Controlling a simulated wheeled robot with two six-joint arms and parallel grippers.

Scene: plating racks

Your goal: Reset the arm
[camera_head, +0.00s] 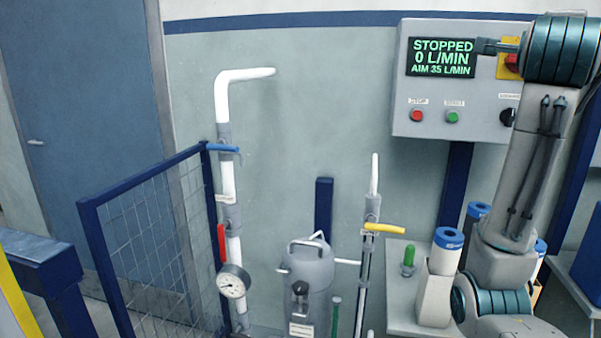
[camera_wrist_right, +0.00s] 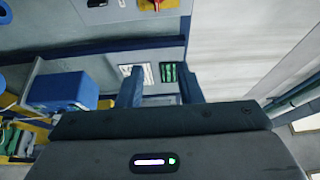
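My right arm rises along the right side of the head view, its upper end in front of the right part of the grey control box (camera_head: 400,100). A dark finger-like part of my right gripper (camera_head: 490,46) shows beside the red-and-yellow switch (camera_head: 512,62); I cannot tell whether they touch. In the right wrist view the two blue fingers of the gripper (camera_wrist_right: 161,80) stand apart with nothing between them. The red-and-yellow switch (camera_wrist_right: 155,5) is at the top edge there, beyond the fingertips. My left gripper is in neither view.
The box screen (camera_head: 441,58) reads "STOPPED 0 L/MIN AIM 35 L/MIN". White pipes with a blue-handled valve (camera_head: 222,148), red handle (camera_head: 221,243), gauge (camera_head: 233,281) and yellow handle (camera_head: 384,228) stand left of my arm. A mesh guard (camera_head: 150,245) and grey vessel (camera_head: 310,270) are also near.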

